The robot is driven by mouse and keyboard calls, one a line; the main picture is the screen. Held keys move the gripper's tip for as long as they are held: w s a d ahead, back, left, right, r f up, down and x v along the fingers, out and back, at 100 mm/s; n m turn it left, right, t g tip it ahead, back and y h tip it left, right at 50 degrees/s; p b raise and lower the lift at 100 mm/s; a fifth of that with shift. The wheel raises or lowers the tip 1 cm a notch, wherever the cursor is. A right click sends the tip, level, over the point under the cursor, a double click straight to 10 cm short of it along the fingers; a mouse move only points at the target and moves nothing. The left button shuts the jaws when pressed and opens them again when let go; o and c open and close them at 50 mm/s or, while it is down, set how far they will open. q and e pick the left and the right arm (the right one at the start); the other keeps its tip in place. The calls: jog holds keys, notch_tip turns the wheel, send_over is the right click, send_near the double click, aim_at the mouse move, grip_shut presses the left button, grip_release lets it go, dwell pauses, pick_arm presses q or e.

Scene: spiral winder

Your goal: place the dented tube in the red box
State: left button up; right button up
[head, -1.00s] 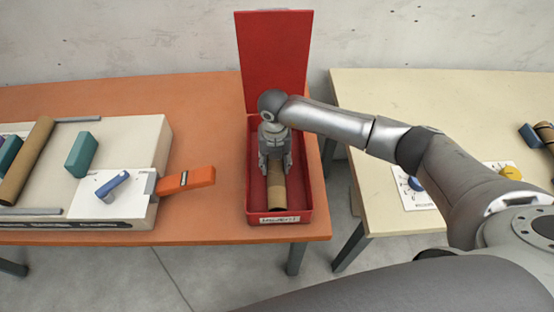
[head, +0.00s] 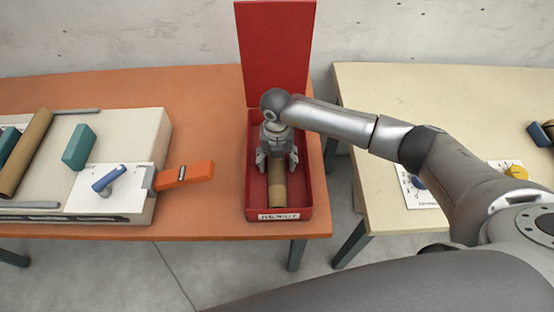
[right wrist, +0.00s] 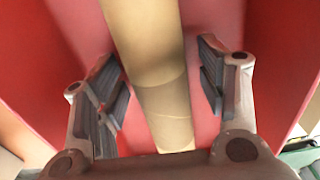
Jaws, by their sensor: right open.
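The red box (head: 308,200) stands with its lid up at the right end of the orange table, a white label on its front. A tan cardboard tube (head: 278,189) lies inside on the box floor, pointing front to back; its far part is hidden under my right gripper (head: 277,165). In the right wrist view the tube (right wrist: 160,85) passes between the open fingers (right wrist: 160,90), with gaps on both sides. A dent is not clearly visible. Another brown tube (head: 27,150) lies on the pale machine at left. My left gripper is not in view.
The pale machine (head: 140,135) carries teal blocks (head: 80,147), a blue lever (head: 108,178) and an orange handle (head: 185,175). A cream table (head: 400,110) with blue and yellow knobs stands at right, across a gap. The red lid (head: 275,55) stands upright behind the box.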

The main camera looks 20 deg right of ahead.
notch_tip(320, 180, up, 12)
jog(key=b, duration=0.1)
jog(key=shift+r, duration=0.15)
dwell(1.2)
